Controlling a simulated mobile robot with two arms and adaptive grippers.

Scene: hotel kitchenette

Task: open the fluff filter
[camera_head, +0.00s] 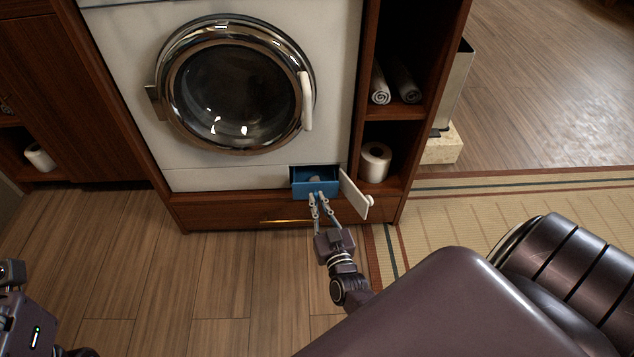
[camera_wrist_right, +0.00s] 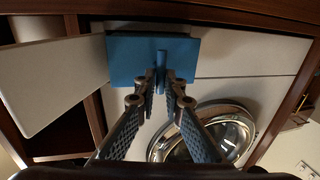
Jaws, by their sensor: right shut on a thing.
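The blue fluff filter (camera_head: 301,190) sits at the lower right of the white washer's front (camera_head: 240,178). It stands partly out of its opening like a small drawer, with its dark inside and a small greyish patch showing from above. The white filter flap (camera_head: 355,194) hangs open to its right; it is also large at the left of the right wrist view (camera_wrist_right: 50,85). My right gripper (camera_head: 317,195) is shut on the filter's upright blue handle (camera_wrist_right: 161,57), in front of its face. Of my left arm only a part shows at the lower left; its fingers are not seen.
The round washer door (camera_head: 238,90) is shut above. A wooden drawer front (camera_head: 250,213) lies below the filter. The shelf at right holds a paper roll (camera_head: 375,162) and rolled towels (camera_head: 380,85). The wooden floor in front is clear.

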